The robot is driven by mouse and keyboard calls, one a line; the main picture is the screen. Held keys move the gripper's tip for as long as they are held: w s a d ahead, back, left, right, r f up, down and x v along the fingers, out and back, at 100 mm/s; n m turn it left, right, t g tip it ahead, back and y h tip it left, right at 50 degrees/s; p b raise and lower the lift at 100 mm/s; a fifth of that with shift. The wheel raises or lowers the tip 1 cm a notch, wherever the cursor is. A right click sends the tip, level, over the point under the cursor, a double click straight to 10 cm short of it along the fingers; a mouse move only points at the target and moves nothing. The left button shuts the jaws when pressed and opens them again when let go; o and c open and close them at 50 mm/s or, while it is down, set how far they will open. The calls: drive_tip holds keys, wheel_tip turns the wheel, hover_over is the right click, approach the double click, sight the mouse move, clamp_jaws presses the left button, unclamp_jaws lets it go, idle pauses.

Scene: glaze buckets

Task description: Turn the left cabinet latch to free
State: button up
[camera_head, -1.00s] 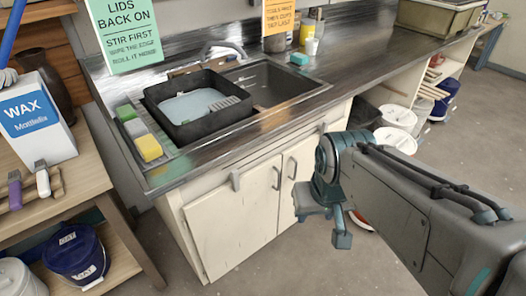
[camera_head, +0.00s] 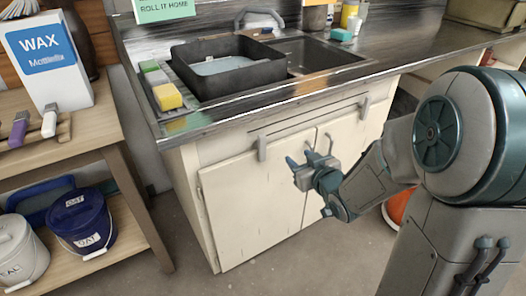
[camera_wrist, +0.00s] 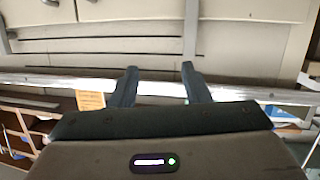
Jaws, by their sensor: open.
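The left cabinet latch (camera_head: 262,147) is a small grey bar standing upright at the top of the left cabinet door (camera_head: 250,205), under the counter edge. It also shows in the wrist view as a grey vertical strip (camera_wrist: 190,38), just beyond the finger on the right of that picture. My gripper (camera_head: 300,160) is open and empty, in front of the doors, to the right of the latch and slightly lower in the head view. Its two fingers (camera_wrist: 158,80) point at the cabinet front. They appear apart from the latch, though the depth gap is unclear.
A second grey latch (camera_head: 365,107) sits at the right door's top. Upright door handles (camera_head: 328,143) are close to my gripper. The counter edge (camera_head: 290,98) juts out above. A wooden shelf (camera_head: 75,150) with buckets stands left; the floor in front is clear.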

sight(263, 143)
drive_tip(key=w+a+f+y+b, duration=0.1)
drive_tip(key=w+a, duration=0.2)
drive_tip(key=w+a+f+y+b, duration=0.1)
drive_tip(key=w+a, duration=0.3)
drive_tip(key=w+a+n+t+y+b, duration=0.1)
drive_tip(key=w+a, duration=0.3)
drive_tip(key=shift+f+y, duration=0.4)
drive_tip(key=shift+c, duration=0.3)
drive_tip(key=shift+s, duration=0.1)
clamp_jaws()
